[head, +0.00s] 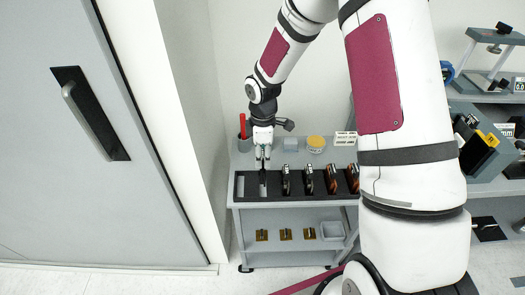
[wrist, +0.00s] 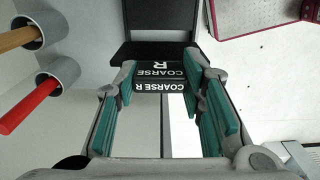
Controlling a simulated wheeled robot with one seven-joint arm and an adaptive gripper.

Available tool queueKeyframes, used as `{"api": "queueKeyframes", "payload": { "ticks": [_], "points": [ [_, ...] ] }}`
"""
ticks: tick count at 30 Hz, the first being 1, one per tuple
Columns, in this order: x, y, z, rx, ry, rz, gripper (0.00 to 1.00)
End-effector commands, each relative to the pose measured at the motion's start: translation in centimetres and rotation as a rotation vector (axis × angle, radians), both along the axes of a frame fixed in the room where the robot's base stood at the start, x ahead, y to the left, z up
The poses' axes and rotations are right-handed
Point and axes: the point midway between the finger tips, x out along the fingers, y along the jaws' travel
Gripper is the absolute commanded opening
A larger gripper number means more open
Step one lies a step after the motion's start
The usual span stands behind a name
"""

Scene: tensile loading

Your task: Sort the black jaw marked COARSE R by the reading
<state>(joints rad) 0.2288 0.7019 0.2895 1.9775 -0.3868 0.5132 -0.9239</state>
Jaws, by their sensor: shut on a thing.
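My gripper (head: 263,155) points down over the left end of the black rack (head: 240,196) on the grey cart. It is shut on the black jaw, whose white lettering COARSE R (wrist: 160,78) shows between the teal finger pads in the wrist view. Several other dark jaws (head: 308,181) stand in the rack to the right, some with orange-brown parts.
Behind the rack are a cup with a red handle (head: 242,126), a grey block (head: 290,144), a yellow-lidded round tub (head: 315,143) and a white sign (head: 345,138). The lower shelf holds brass-coloured pieces (head: 285,234) and a grey bin (head: 332,231). A wall stands close on the left.

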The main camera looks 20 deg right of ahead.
Motion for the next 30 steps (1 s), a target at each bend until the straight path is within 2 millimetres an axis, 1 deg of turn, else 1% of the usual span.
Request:
{"api": "queueKeyframes", "payload": {
  "ticks": [11,17,24,30],
  "points": [
    [0.1,0.0,0.1,0.0,-0.003,-0.001,0.0],
    [0.1,0.0,-0.8,0.0,-0.002,-0.002,0.0],
    [0.1,0.0,-2.6,0.0,-0.001,-0.001,0.0],
    [0.1,0.0,-3.6,0.0,-0.002,-0.001,0.0]
  ]
}}
